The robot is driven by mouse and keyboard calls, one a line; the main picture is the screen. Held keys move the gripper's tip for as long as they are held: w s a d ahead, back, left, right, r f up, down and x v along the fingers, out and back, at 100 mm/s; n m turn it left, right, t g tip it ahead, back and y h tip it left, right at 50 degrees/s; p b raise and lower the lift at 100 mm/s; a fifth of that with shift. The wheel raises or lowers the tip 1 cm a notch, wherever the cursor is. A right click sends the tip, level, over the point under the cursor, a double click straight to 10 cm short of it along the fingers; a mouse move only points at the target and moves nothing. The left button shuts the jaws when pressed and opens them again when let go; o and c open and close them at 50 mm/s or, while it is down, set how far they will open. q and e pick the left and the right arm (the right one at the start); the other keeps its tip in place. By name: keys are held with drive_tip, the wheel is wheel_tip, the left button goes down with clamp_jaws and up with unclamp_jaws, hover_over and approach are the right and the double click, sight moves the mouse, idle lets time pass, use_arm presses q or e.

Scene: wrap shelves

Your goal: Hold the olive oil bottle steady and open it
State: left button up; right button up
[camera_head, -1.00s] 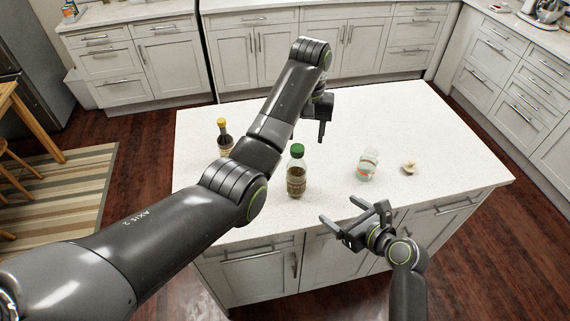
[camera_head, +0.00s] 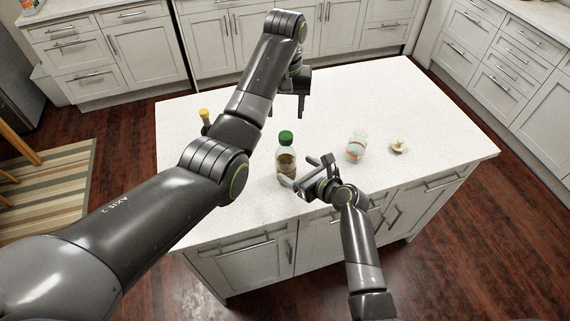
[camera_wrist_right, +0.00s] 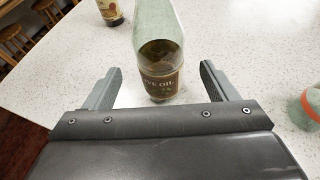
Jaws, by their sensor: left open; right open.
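The olive oil bottle (camera_head: 286,160) stands upright on the white counter, with a green cap (camera_head: 286,137) on it. In the right wrist view the bottle (camera_wrist_right: 160,70) stands just beyond and between the fingertips, its label partly readable and its top cut off. My right gripper (camera_head: 306,172) is open and empty, low over the counter's front edge at the bottle's right; it also shows in the right wrist view (camera_wrist_right: 158,85). My left gripper (camera_head: 290,108) is open, pointing down over the counter behind the bottle, its fingers seen nearly side-on and apart from the bottle.
The counter (camera_head: 400,100) is mostly clear. A yellow-capped bottle (camera_head: 205,116) stands at left, partly hidden by my left arm.

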sight(291, 166)
use_arm(q)
drive_tip(key=shift+s+d, duration=0.1)
use_arm(e)
drive_tip(key=shift+x, duration=3.3)
